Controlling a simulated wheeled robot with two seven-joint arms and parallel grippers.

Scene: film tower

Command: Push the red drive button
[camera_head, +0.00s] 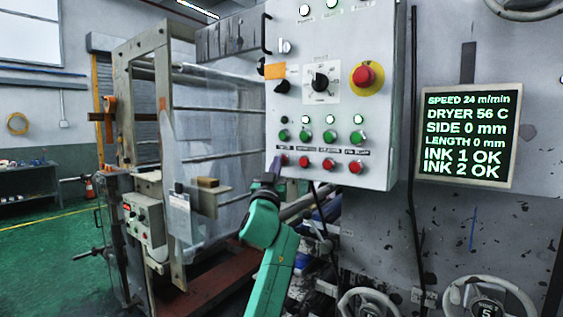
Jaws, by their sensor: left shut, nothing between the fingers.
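A grey control panel (296,100) carries a row of green buttons and below it a row of red buttons. Three red buttons show clearly: one at the left (305,162), one in the middle (329,164) and one at the right (355,167). The labels are too small to read, so I cannot tell which is the drive button. My left gripper (278,164) is shut and empty at the panel's lower left, by the left end of the red row. It covers that spot, and I cannot tell whether it touches a button. My right gripper is out of view.
A large red knob (366,76) on a yellow disc and a black rotary switch (320,81) sit higher on the panel. A display (468,136) shows readings at the right. Handwheels (489,300) stand below. A machine frame with rollers (222,108) fills the left.

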